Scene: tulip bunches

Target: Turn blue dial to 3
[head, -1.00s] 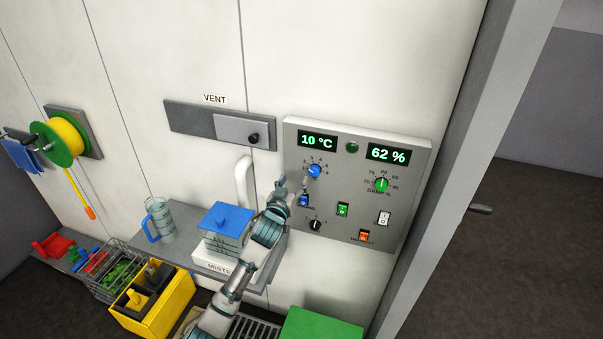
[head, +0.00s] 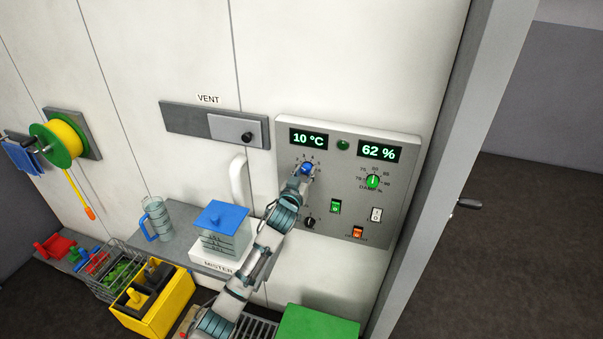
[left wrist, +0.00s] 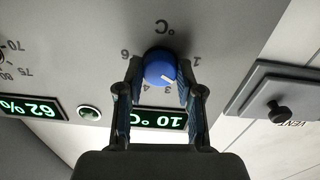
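The blue dial (head: 307,169) is on the grey wall panel (head: 290,150), under the display (head: 308,139) reading 10 °C. In the left wrist view the dial (left wrist: 159,69) shows a white pointer mark towards the lower right, between the 1 and the 3. The 2 is hidden by a finger. My left gripper (left wrist: 160,72) is at the dial, one finger on each side of it. The fingertips are very close to its sides; I cannot tell whether they press on it. My right gripper is not in view.
A green dial (head: 373,181), a green switch (head: 336,206), a black knob (head: 309,222), a white switch (head: 376,214) and an orange switch (head: 358,231) share the panel. The vent slider (head: 236,130) is to the left. A blue-lidded mister (head: 222,225) stands below.

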